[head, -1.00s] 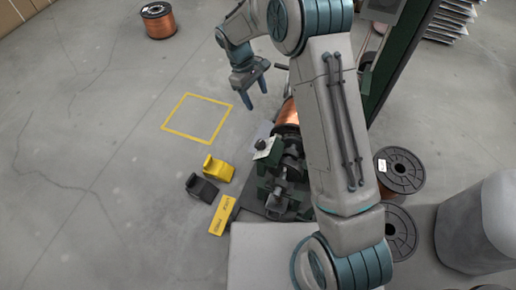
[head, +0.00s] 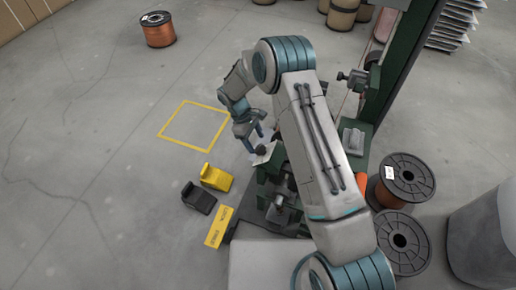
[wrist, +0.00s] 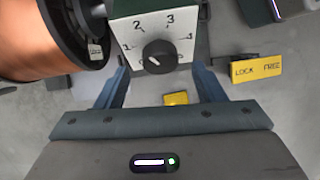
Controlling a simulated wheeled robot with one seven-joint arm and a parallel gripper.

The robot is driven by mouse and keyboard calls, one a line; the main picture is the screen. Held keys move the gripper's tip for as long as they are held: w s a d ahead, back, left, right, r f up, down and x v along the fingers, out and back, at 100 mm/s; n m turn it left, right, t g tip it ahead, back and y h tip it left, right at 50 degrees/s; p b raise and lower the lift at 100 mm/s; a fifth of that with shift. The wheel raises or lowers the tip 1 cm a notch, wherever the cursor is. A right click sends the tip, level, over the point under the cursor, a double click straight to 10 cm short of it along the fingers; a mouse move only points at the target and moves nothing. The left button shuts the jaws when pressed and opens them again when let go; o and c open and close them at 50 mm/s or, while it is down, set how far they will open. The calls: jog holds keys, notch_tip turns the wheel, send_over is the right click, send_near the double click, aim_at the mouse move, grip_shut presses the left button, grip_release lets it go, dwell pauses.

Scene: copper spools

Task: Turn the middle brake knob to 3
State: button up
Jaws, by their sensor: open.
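A black round brake knob (wrist: 160,57) sits on a white dial plate (wrist: 182,22) marked with numbers, 2 and 3 readable near its top. A short white mark shows on the knob's face, off the 3; its exact reading is hard to tell. In the head view the dark knob (head: 261,150) is beside my gripper (head: 254,135). In the wrist view my gripper (wrist: 160,72) is open and empty, one finger on each side of the knob, apart from it. Whether this is the middle knob cannot be told for certain.
A copper spool (wrist: 40,35) is close on the left in the wrist view. A yellow LOCK/FREE plate (wrist: 256,69) lies to the right. Yellow (head: 216,177) and black (head: 199,197) blocks stand on the floor. Dark-flanged spools (head: 405,175) stand right of my arm.

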aim_at(258, 149)
jog(key=shift+b+x, duration=0.35)
jog(key=shift+x, duration=1.45)
jog(key=c, duration=1)
jog(key=shift+o, duration=0.2)
jog(key=shift+a, duration=0.1)
jog(key=m+t+b, duration=0.1)
jog(key=m, duration=0.1)
jog(key=m+t+h+b, duration=0.1)
jog(key=m, duration=0.1)
jog(key=shift+s+a+f, duration=0.1)
jog(key=shift+s, duration=0.1)
jog(key=m+t+h+b, duration=0.1)
jog(key=m, duration=0.1)
jog(key=m+t+h+b, duration=0.1)
jog(key=m+b, duration=0.1)
jog(key=shift+s+a+m, duration=0.1)
jog(key=shift+s+m, duration=0.05)
jog(key=shift+m, duration=0.15)
